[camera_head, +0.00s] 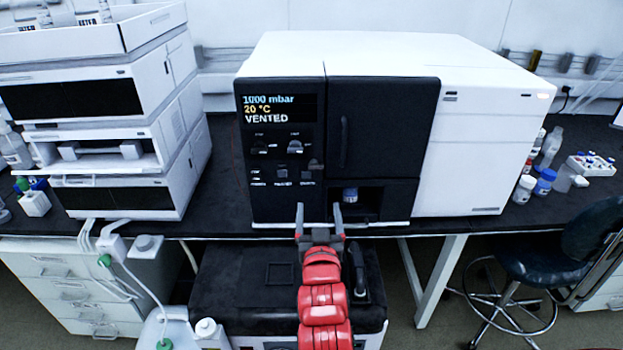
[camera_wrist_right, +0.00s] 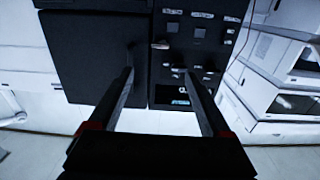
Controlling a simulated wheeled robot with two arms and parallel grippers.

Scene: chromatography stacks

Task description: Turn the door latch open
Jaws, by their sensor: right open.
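A black door (camera_head: 380,130) with a vertical handle (camera_head: 343,142) fills the middle of the instrument's dark front. The door looks shut. A small grey door latch (camera_head: 316,165) sits on the control panel beside the door's left edge. In the right wrist view, which shows the front upside down, the latch (camera_wrist_right: 160,45) lies beside the door (camera_wrist_right: 90,60). My right gripper (camera_head: 318,207) is open and empty, in front of the instrument and lower than the latch in the head view. Its two fingers (camera_wrist_right: 158,72) are apart and do not touch the latch. My left gripper is not in view.
The panel's display (camera_head: 268,108) reads 1000 mbar, 20 °C, VENTED. A blue-capped vial (camera_head: 350,194) stands in the niche below the door. A module stack (camera_head: 150,110) stands left on the dark bench (camera_head: 222,190). Bottles (camera_head: 544,181) stand right. A black case (camera_head: 230,290) is below.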

